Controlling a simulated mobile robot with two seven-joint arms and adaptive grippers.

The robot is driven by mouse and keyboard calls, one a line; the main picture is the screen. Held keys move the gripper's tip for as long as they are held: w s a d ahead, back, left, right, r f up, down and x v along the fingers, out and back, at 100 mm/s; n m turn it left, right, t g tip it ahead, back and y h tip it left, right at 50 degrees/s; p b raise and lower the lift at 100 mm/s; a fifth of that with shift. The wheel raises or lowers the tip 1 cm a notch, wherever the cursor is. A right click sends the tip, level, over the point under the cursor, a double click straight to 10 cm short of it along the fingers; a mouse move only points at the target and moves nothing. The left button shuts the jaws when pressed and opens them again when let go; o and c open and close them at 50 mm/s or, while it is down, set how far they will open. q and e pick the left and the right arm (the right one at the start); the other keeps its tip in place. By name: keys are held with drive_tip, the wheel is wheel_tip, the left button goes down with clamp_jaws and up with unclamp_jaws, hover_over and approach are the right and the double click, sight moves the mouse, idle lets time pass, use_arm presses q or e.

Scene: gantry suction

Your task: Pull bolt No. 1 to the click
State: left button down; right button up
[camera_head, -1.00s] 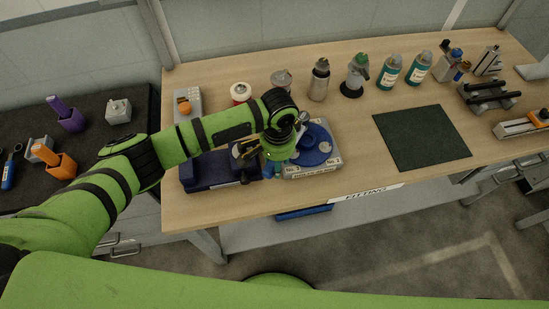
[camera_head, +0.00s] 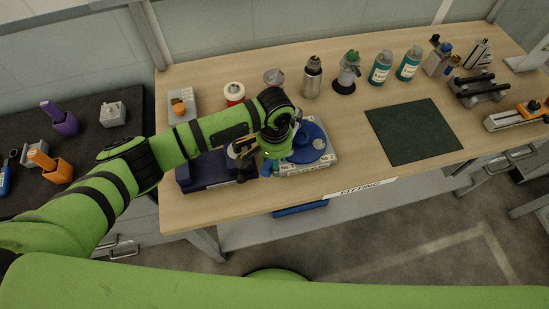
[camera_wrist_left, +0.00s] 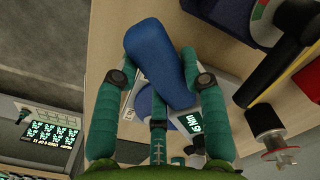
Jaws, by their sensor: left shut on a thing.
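A grey fixture (camera_head: 320,167) with a blue round plate (camera_head: 308,140) on top stands on the wooden bench. Its front carries labels, including No. 1 and No. 2. My left gripper (camera_head: 268,167) is low at the fixture's left end, by the No. 1 side. In the left wrist view its teal fingers (camera_wrist_left: 160,85) are closed around a long blue handle (camera_wrist_left: 160,60), which sits slanted between them. A label (camera_wrist_left: 193,122) shows just behind the fingers. Bolt No. 1 itself cannot be clearly told apart from the handle. My right gripper is not in view.
A dark blue case (camera_head: 205,172) stands close left of the gripper. Several bottles, such as a steel one (camera_head: 312,78), line the back. A dark green mat (camera_head: 413,130) lies clear to the right. The bench's front edge, with a FITTING label (camera_head: 361,188), is near.

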use_arm(q)
drive_tip(key=shift+r+p, duration=0.75)
drive_tip(key=shift+r, duration=2.05)
